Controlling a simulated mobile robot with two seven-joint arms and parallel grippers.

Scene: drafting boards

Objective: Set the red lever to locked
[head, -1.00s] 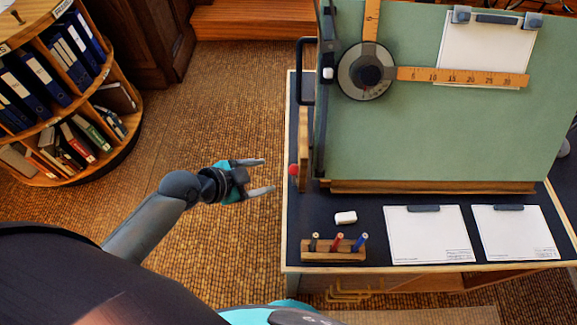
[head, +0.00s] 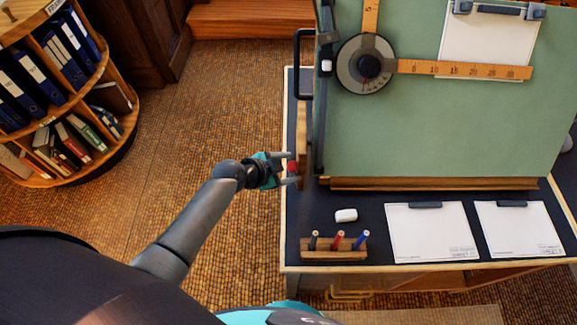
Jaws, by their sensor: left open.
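The red lever (head: 292,167) shows as a small red knob at the left side of the green drafting board (head: 450,125), by the wooden side piece. My left gripper (head: 290,168) is open, with its two fingertips on either side of the red knob. I cannot tell whether the fingers touch it. The lever's shaft and any lock marking are hidden or too small to see. My right gripper is not in view.
A black-topped desk (head: 410,190) bears the board. On it are a pen block (head: 333,255), a white eraser (head: 346,215) and two clipped sheets (head: 430,232). A round bookshelf (head: 60,120) stands at the left. The floor between is clear.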

